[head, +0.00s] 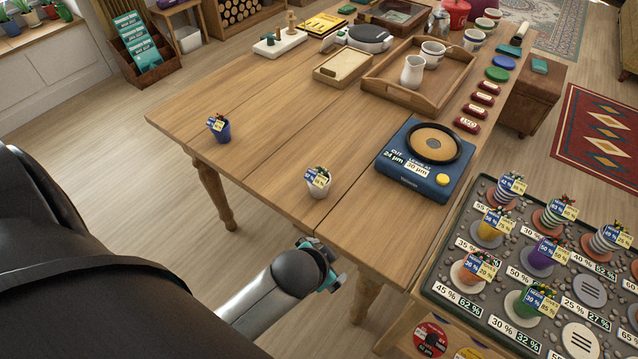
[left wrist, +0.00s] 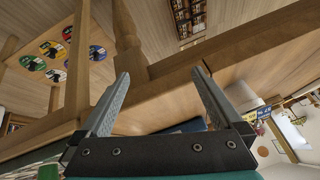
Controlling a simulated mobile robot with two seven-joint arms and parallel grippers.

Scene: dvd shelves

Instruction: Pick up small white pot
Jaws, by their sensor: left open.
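The small white pot (head: 318,186) stands upright near the front edge of the wooden table in the head view, with a small plant and blue and yellow tags. My left gripper (head: 326,262) is just off the table's front edge, nearer to me than the pot and apart from it. In the left wrist view my left gripper (left wrist: 160,73) is open, with nothing between its fingers. A blue and yellow tag (left wrist: 257,113) shows right of the fingers there; I cannot tell which pot it belongs to. My right gripper is not in view.
A small blue pot (head: 220,130) stands left of the white one. A blue scale (head: 427,160) is to its right. A tray of several potted plants (head: 470,225) is at the lower right. The tabletop around the white pot is clear.

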